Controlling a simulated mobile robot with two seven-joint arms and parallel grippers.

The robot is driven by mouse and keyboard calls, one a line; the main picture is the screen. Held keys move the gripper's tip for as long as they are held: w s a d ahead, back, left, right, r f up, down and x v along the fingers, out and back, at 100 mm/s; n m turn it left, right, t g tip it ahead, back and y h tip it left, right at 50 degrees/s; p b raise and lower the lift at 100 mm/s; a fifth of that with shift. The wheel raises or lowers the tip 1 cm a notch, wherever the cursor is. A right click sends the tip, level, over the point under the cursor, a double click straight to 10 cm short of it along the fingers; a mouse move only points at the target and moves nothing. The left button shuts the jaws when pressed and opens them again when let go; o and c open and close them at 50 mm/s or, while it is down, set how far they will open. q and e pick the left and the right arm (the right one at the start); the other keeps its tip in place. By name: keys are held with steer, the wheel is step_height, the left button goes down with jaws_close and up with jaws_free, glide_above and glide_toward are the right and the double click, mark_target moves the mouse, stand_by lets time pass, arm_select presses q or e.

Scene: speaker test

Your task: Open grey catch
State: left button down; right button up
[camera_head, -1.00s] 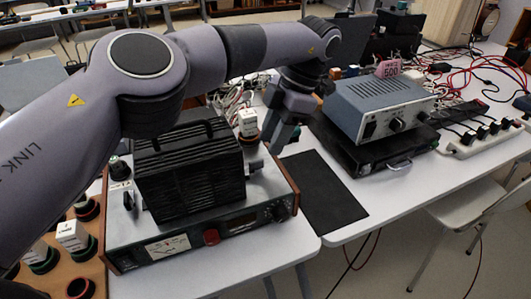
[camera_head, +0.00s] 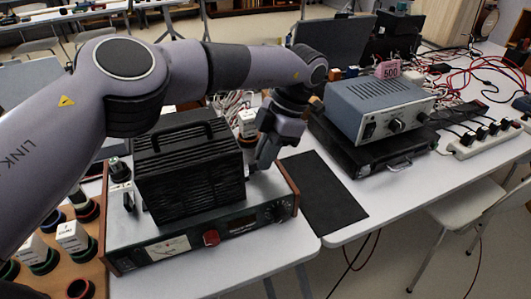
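A black ribbed box (camera_head: 190,176) with a top handle stands on a silver instrument (camera_head: 225,222) with a dark front panel. I cannot clearly make out a grey catch; a small greyish part at the box's right side, seen earlier, is now largely behind my gripper. My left gripper (camera_head: 259,164) points down close beside the right side of the box, its fingertips low over the instrument's top. I cannot tell whether it touches anything or how far its fingers are apart. My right gripper is not in view.
A white-capped part (camera_head: 248,122) stands just behind the gripper. A black mat (camera_head: 322,195) lies to the right. Beyond it a blue-grey power unit (camera_head: 385,105) sits on a black case (camera_head: 360,157). Wooden racks with white blocks (camera_head: 72,236) are at the left.

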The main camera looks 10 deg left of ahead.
arm_select(q)
steer(key=shift+m, duration=0.3)
steer(key=m, duration=0.1)
steer(key=m+t+p, duration=0.1)
steer(key=shift+s+d+m+y, duration=0.15)
steer(key=shift+s+m+y, duration=0.15)
steer(key=m, duration=0.2)
steer(key=m+t, duration=0.1)
steer(key=shift+s+m, duration=0.3)
steer(key=shift+m, duration=0.1)
steer(key=m+t, duration=0.1)
steer(key=m, duration=0.2)
steer(key=shift+s+t, duration=0.3)
steer(key=shift+t, duration=0.1)
steer(key=shift+s+m+t+b, duration=0.15)
steer(key=shift+m+t+b, duration=0.2)
steer(key=shift+m, duration=0.65)
steer(key=shift+s+m+t+b, duration=0.15)
steer(key=shift+m+t+b, duration=0.15)
steer(key=shift+m, duration=0.7)
steer(key=shift+h, duration=0.4)
steer(key=c, duration=1.2)
jaws_free()
